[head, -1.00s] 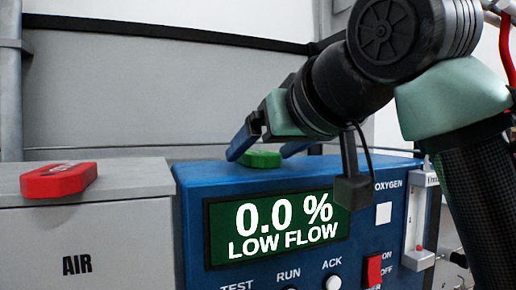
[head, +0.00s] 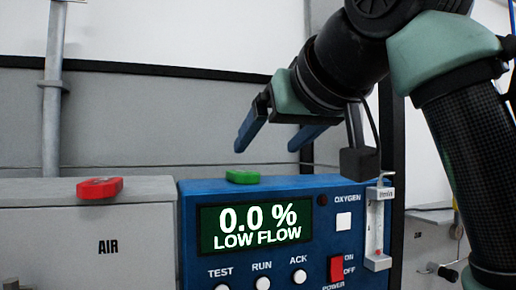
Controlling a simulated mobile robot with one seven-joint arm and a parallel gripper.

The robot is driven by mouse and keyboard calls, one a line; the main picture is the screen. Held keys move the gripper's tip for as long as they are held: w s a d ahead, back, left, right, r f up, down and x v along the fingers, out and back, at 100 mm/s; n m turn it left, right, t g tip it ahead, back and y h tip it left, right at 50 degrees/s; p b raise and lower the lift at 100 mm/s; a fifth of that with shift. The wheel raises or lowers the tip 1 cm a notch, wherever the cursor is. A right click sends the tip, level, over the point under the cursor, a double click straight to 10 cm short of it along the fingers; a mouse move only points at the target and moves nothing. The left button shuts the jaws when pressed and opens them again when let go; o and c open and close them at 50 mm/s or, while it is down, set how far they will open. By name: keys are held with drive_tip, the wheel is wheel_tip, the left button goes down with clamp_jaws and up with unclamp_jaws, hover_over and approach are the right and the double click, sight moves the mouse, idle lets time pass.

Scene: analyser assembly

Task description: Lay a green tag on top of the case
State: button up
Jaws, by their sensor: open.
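The green tag (head: 242,176) lies on top of the blue case (head: 191,231), near its back left part. The case has a display reading 0.0 % LOW FLOW. My gripper (head: 272,143) is above the case, with its two blue fingers apart and nothing between them. The fingertips are clear of the tag, above it and a little to its right in the picture.
A grey AIR box (head: 50,225) stands left of the case with a red tag (head: 99,188) on top. A flowmeter (head: 376,230) is on the case's right side. A grey wall panel (head: 150,125) and pipe (head: 53,100) are behind.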

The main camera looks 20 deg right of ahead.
drive_tip(key=w+a+n+t+y, duration=0.2)
drive_tip(key=a+t+y, duration=0.2)
drive_tip(key=a+t, duration=0.5)
drive_tip(key=s+a+m+t+h, duration=0.1)
drive_tip(key=s+a+t+h, duration=0.1)
drive_tip(key=s, duration=0.5)
drive_tip(key=s+a+f+m+t+h, duration=0.1)
drive_tip(key=s+a, duration=0.3)
drive_tip(key=s, duration=0.4)
drive_tip(key=shift+a+f+t+h, duration=0.15)
drive_tip(key=shift+f+t+h, duration=0.1)
drive_tip(key=shift+t+h, duration=0.55)
drive_tip(key=shift+y, duration=0.3)
drive_tip(key=shift+c, duration=0.4)
